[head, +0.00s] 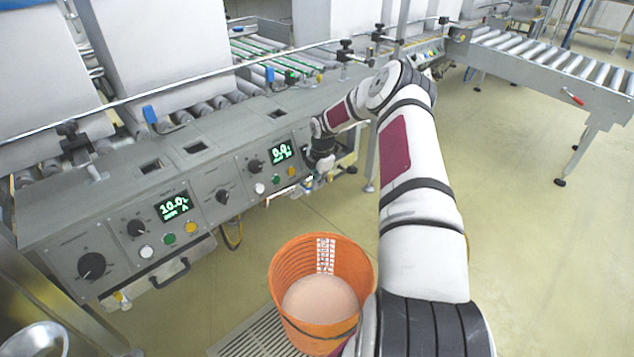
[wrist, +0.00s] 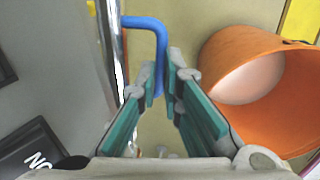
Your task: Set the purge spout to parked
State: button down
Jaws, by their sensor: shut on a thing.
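A blue bent tube (wrist: 146,22), which looks like the purge spout, runs out from a chrome bar in the wrist view and bends down between my fingers. My gripper (wrist: 163,82) is shut on the end of this blue tube, with one green-padded finger on each side. In the head view my gripper (head: 318,168) is at the front lower edge of the grey control panel (head: 222,172), near its right end. The spout is mostly hidden there behind my wrist. The spout's set position cannot be read.
The panel has knobs, buttons and displays. A roller conveyor (head: 545,62) stands behind right. The right floor is clear.

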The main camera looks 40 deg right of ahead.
jog(key=c, duration=1.7)
grip_release()
jog(key=shift+f, duration=0.15)
notch_tip(320, 180, up, 12)
jog(key=s, duration=0.2)
jog(key=shift+a, duration=0.1)
